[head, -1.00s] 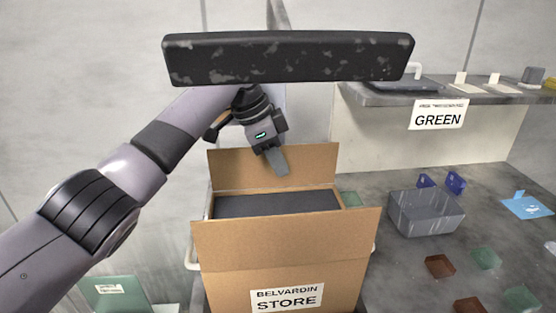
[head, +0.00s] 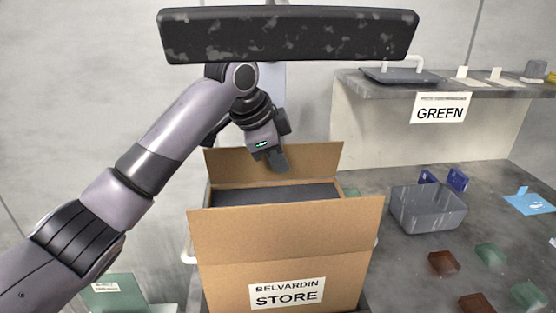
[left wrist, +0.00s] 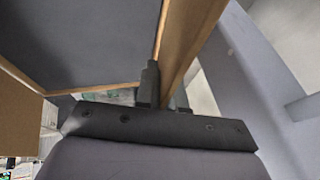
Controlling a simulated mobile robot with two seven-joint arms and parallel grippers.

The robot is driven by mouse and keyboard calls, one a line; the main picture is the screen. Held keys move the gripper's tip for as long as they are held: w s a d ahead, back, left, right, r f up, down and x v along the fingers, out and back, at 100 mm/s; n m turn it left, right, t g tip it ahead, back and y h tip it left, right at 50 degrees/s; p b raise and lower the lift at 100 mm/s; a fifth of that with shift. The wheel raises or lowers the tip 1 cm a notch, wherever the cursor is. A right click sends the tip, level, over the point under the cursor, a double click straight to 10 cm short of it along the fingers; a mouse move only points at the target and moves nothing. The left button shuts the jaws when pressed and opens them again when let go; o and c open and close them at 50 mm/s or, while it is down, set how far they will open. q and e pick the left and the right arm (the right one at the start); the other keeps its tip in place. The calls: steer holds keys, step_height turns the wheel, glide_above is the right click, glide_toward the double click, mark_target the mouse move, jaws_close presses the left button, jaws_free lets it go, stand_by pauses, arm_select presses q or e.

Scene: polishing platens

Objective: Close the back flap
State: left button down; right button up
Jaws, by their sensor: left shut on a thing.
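The cardboard box marked BELVARDIN STORE (head: 210,275) stands in front of me, with a dark flat surface (head: 290,195) inside its opening. Its back flap (head: 228,164) stands up at the far edge. The front flap (head: 330,230) is raised at the near edge. My left gripper (head: 279,163) is at the top edge of the back flap, right of its middle. In the left wrist view its fingers (left wrist: 166,92) sit on either side of the flap's board (left wrist: 185,45), shut on it. My right gripper does not show.
A grey bin (head: 428,210) stands on the table right of the box, with red and green pieces near it. A raised shelf marked GREEN (head: 365,92) is behind. A dark speckled bar (head: 288,35) crosses the top of the view.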

arm_select(q)
steer(key=shift+s+d+f+m+t+b, duration=0.15)
steer(key=shift+s+t+b, duration=0.15)
steer(key=shift+t, duration=0.3)
steer(key=shift+s+f+m+t+b, duration=0.15)
steer(key=shift+s+t, duration=0.2)
steer(key=shift+t, duration=0.25)
steer(key=shift+s+d+f+m+t+b, duration=0.15)
steer(key=shift+s+t+b, duration=0.15)
steer(key=shift+t, duration=0.3)
steer(key=shift+a, duration=0.1)
steer(key=c, duration=1.3)
jaws_free()
steer(key=shift+s, duration=0.1)
